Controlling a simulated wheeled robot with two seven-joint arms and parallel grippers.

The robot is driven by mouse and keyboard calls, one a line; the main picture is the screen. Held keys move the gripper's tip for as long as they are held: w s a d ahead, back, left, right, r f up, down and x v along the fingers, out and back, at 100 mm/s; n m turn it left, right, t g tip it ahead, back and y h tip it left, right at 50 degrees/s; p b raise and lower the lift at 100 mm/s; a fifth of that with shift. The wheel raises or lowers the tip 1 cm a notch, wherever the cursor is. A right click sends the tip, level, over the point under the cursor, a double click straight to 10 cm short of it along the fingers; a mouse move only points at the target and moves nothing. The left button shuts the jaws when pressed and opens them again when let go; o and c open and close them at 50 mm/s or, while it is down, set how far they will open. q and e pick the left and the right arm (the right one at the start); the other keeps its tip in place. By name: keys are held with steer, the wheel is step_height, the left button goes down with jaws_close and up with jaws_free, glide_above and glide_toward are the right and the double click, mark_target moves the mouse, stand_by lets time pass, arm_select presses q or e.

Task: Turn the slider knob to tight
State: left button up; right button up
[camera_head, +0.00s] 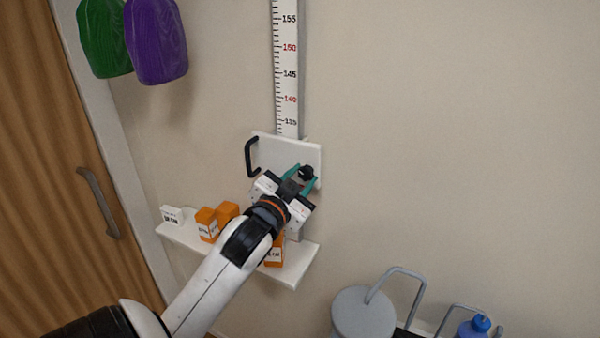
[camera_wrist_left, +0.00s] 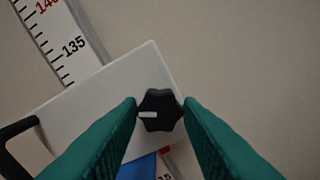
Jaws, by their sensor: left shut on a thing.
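The black slider knob (camera_head: 306,172) sits on the white slider plate (camera_head: 270,150), which is mounted on the wall ruler (camera_head: 287,60). My left gripper (camera_head: 304,177) reaches up to the knob with its green fingers on both sides of it. In the left wrist view the lobed knob (camera_wrist_left: 160,110) lies between the two fingertips (camera_wrist_left: 160,106), which are shut on it. A white mark on the knob points left in that view. Part of a blue and a red patch shows below the knob. My right gripper is not in view.
A white shelf (camera_head: 305,262) below holds orange boxes (camera_head: 207,224) and a small white label block (camera_head: 172,215). A black handle (camera_head: 250,157) sticks out at the plate's left. The wall on the right is clear.

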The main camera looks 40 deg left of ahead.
arm_select(q)
steer(key=m+p, duration=0.1)
steer(key=m, duration=0.2)
steer(key=m+p, duration=0.2)
steer(key=m, duration=0.1)
steer(key=shift+r+m, duration=0.2)
steer(key=shift+m, duration=0.1)
steer(key=m+p, duration=0.2)
steer(key=m, duration=0.2)
steer(key=shift+m+p, duration=0.7)
steer(key=shift+m, duration=0.2)
steer(key=o, duration=0.7)
steer(key=shift+o, duration=1.3)
steer(key=shift+w+f, duration=0.1)
steer(key=shift+a+f, duration=0.1)
